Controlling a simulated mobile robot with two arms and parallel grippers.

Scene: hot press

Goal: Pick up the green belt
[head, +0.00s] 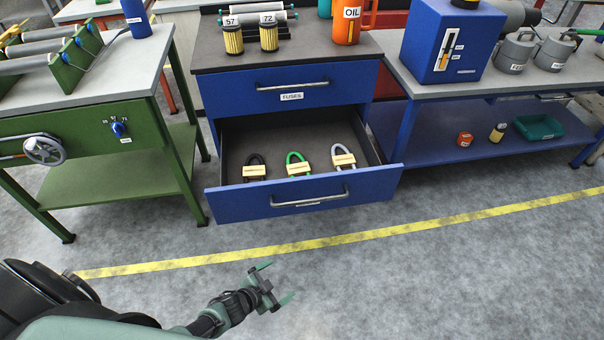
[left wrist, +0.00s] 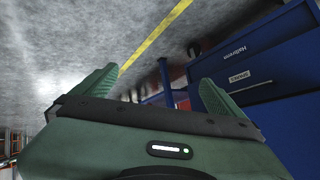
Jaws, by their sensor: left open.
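The green belt (head: 293,158) is a loop with a pale tag, in the open blue drawer (head: 298,199). It lies between a black belt (head: 255,160) on its left and a grey-white belt (head: 340,151) on its right. My left gripper (head: 277,284) is open and empty over the floor, in front of the drawer and below it in the head view. In the left wrist view its two green fingers (left wrist: 155,90) are spread with nothing between them. The belts do not show in the left wrist view. My right gripper is not in view.
A shut drawer labelled FUSES (head: 292,88) is above the open one. A green bench (head: 90,130) stands left, and a table with a blue box (head: 455,40) stands right. The floor around the yellow line (head: 330,239) is clear.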

